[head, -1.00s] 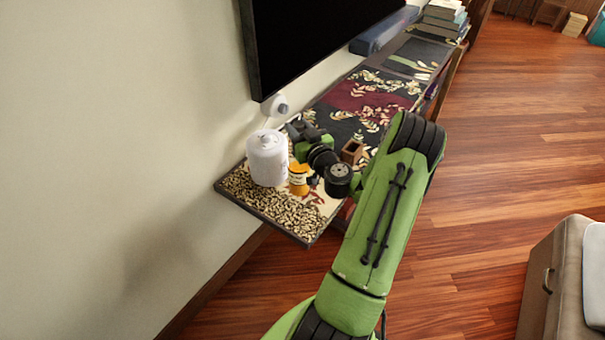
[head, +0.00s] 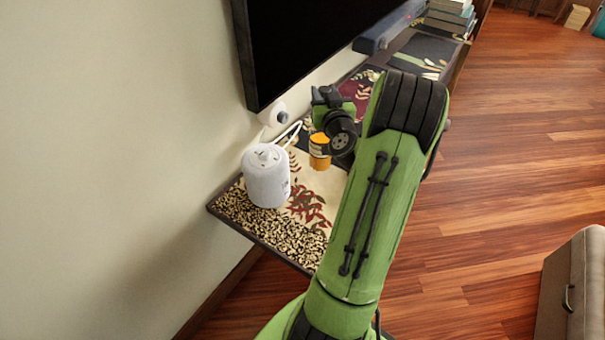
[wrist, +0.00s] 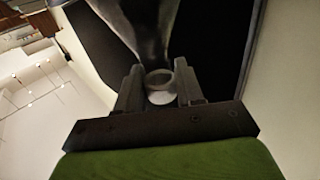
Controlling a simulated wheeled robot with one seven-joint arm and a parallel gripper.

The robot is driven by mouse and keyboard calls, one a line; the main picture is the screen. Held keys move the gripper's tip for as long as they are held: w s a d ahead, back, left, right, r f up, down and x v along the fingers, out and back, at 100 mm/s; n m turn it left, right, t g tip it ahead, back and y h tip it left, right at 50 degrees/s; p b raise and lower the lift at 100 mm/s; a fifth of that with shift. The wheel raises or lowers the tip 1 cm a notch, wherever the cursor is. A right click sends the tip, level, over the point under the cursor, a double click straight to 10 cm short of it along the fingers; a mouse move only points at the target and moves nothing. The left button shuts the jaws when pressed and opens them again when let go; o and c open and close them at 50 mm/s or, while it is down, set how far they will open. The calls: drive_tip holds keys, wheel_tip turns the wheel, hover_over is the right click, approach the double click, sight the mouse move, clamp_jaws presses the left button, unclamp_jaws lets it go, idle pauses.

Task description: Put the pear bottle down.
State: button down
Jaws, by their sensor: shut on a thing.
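My gripper (head: 326,96) is raised above the console top, in front of the television, with its dark fingers partly seen in the head view. In the wrist view my gripper (wrist: 161,88) is shut on the pear bottle (wrist: 160,92), whose small pale round part shows between the two fingers. A dark, tapering shape extends upward from there; I cannot tell how much of it is the bottle. In the head view I cannot make out the bottle clearly.
A white lidded canister (head: 266,178) stands on the near end of the patterned console top (head: 262,222). A small orange jar (head: 319,158) shows beside my wrist; its support is unclear. The television (head: 300,45) hangs close behind.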

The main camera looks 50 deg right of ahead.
drive_tip(key=shift+w+d+r, duration=0.1)
drive_tip(key=shift+w+d, duration=0.2)
drive_tip(key=shift+w+f, duration=0.1)
drive_tip(key=shift+f, duration=0.15)
wheel_tip(320, 180, down, 9)
drive_tip(key=b, duration=0.4)
drive_tip(key=shift+f+b, duration=0.15)
drive_tip(key=shift+b, duration=0.25)
drive_tip(key=shift+f, duration=0.1)
drive_tip(key=c, duration=0.7)
unclamp_jaws()
